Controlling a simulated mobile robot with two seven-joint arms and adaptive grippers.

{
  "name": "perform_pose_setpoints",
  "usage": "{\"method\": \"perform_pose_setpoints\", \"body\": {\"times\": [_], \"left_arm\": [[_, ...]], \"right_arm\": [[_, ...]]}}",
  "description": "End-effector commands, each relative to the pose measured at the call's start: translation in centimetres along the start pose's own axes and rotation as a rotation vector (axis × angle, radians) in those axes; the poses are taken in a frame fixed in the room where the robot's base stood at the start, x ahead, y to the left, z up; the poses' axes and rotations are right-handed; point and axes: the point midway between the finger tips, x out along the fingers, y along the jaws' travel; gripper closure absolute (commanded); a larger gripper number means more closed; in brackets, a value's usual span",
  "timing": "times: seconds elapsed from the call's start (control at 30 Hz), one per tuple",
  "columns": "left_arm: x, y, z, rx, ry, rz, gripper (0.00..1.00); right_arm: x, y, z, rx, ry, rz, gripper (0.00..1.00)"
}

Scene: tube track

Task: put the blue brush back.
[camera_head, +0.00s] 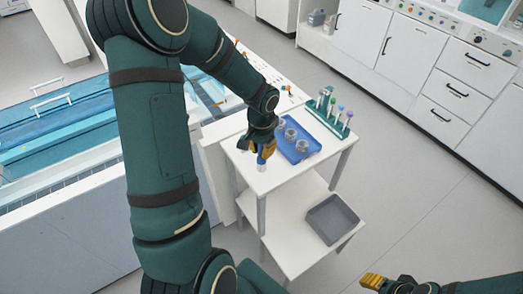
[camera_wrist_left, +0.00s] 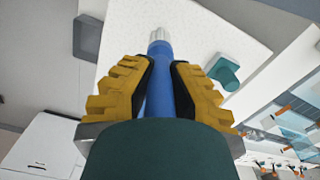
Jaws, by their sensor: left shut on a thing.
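My left gripper (camera_head: 263,147) is over the front left part of the white table top (camera_head: 247,178). It is shut on the blue brush (camera_wrist_left: 158,85). In the left wrist view the brush's blue handle runs between the two yellow fingers (camera_wrist_left: 155,90), and its pale grey-white end points away from me toward the white surface. In the head view a bit of the blue brush (camera_head: 262,160) shows below the fingers; I cannot tell whether its end touches the table. My right gripper (camera_head: 372,281) shows only its yellow fingertips at the bottom right, away from the table.
A blue tray (camera_head: 312,137) with several clear beakers (camera_head: 290,134) lies just right of the left gripper. A tube rack (camera_head: 328,116) with coloured caps stands behind it. A grey bin (camera_head: 332,220) sits on the lower shelf. A teal-blue tank (camera_head: 60,130) is at left.

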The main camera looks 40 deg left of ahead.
Motion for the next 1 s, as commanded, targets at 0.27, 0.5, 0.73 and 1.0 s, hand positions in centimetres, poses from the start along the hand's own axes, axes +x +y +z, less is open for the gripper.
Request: {"method": "perform_pose_setpoints", "body": {"times": [0.27, 0.5, 0.73, 1.0], "left_arm": [[0.1, 0.0, 0.0, 0.000, 0.001, -0.001, 1.00], [0.2, 0.0, 0.0, -0.001, 0.001, -0.001, 0.60], [0.1, 0.0, 0.0, -0.001, 0.001, -0.001, 0.60], [-3.5, -0.1, -0.1, -0.002, 0.004, -0.003, 0.60]], "right_arm": [[0.1, 0.0, 0.0, 0.000, 0.001, 0.000, 0.53], [0.2, 0.1, 0.0, 0.000, 0.001, 0.000, 0.53], [0.1, 0.0, 0.0, 0.000, 0.001, 0.000, 0.53], [-1.1, -0.4, 0.1, 0.001, -0.004, 0.000, 0.53]]}}
